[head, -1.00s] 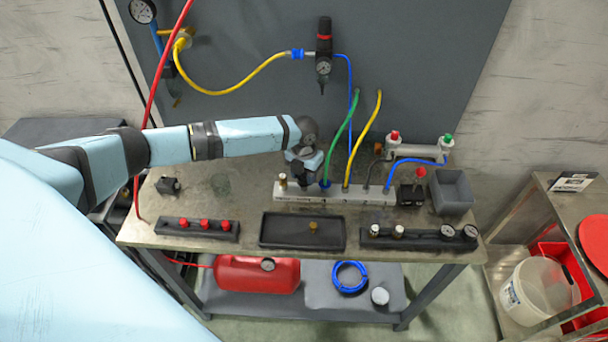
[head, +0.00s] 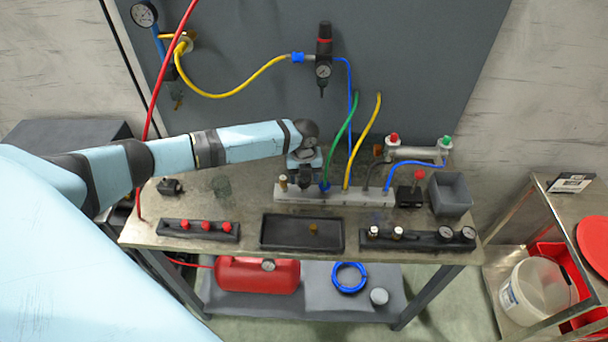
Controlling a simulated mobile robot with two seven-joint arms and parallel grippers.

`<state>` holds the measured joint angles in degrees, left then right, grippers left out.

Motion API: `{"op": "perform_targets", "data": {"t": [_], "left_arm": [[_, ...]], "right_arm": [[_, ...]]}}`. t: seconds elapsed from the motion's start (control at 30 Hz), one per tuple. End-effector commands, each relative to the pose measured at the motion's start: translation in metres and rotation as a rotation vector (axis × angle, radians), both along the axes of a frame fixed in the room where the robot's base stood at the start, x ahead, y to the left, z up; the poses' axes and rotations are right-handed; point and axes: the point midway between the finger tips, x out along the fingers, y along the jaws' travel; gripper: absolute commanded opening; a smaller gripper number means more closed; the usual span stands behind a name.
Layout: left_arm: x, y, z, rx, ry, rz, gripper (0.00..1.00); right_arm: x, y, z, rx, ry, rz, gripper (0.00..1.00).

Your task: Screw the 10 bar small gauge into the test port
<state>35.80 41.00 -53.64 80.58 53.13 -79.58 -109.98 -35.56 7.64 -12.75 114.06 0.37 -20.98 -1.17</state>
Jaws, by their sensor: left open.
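Two small round gauges (head: 445,234) and (head: 468,234) sit at the right end of a black rack on the front right of the bench. Their dial markings are too small to read, so I cannot tell which is the 10 bar one. A pale manifold block (head: 336,195) with several ports lies along the middle of the bench, with a brass fitting (head: 283,183) at its left end. My left gripper (head: 305,184) is open, pointing down over the left part of the manifold, just right of the brass fitting. Its fingertips are hard to make out. My right gripper is out of view.
A black tray (head: 275,244) with a brass piece stands at the front middle, a rack of red-capped parts (head: 180,228) at the left. Green and yellow hoses (head: 364,138) rise behind the manifold. A grey bin (head: 467,206) stands at the right.

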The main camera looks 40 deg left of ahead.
Motion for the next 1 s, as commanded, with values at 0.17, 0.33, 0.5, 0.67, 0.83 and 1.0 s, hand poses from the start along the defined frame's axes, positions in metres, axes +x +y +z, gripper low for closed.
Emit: {"op": "perform_targets", "data": {"t": [0.17, 0.33, 0.5, 0.67, 0.83, 1.0], "left_arm": [[-0.0004, -0.0006, -0.0007, -0.001, 0.002, 0.29, 0.57], [-0.0001, -0.0008, -0.0007, -0.002, 0.001, 0.572, 0.57], [-0.0003, -0.0005, -0.0007, -0.001, 0.002, 0.856, 0.57], [-0.0006, -0.0009, -0.0011, 0.0, 0.003, 1.124, 0.57], [-0.0004, -0.001, -0.001, -0.001, 0.003, 1.404, 0.57], [0.0001, 0.0, -0.0002, 0.0, 0.0, 1.566, 0.57]], "right_arm": [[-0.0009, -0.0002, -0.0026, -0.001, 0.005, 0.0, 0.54], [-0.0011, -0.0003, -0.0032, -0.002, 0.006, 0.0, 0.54], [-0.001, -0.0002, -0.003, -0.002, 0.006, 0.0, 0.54], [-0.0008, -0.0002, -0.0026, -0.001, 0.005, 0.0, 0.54], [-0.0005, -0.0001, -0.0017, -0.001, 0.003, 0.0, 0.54], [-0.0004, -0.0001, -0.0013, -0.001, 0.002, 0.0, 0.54]]}}
